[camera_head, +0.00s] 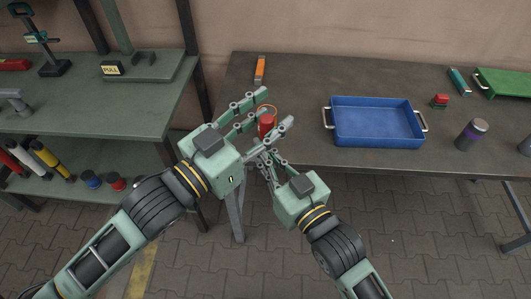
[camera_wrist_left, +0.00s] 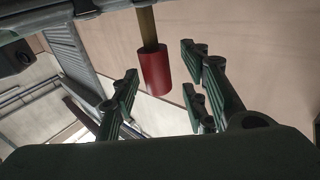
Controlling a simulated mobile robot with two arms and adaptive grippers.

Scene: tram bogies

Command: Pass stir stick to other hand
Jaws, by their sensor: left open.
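The stir stick appears to be the brown rod with a red cylindrical end (camera_wrist_left: 155,70) in the left wrist view. Its red end also shows in the head view (camera_head: 266,122). My left gripper (camera_head: 277,107) is open, with its fingers on both sides of the red end and gaps visible between them in the left wrist view. The rod runs up out of that view. My right gripper (camera_head: 262,152) is close beside the left one, its fingers partly overlapping the left fingers; its grip on the stick is hidden.
A blue tray (camera_head: 375,140) with metal handles stands on the dark table (camera_head: 300,75). An orange-handled tool (camera_head: 260,69) lies behind the grippers. A dark cylinder (camera_head: 471,136), a red-topped item (camera_head: 439,101) and a green tray (camera_head: 505,84) are at right. A green workbench (camera_head: 125,110) is at left.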

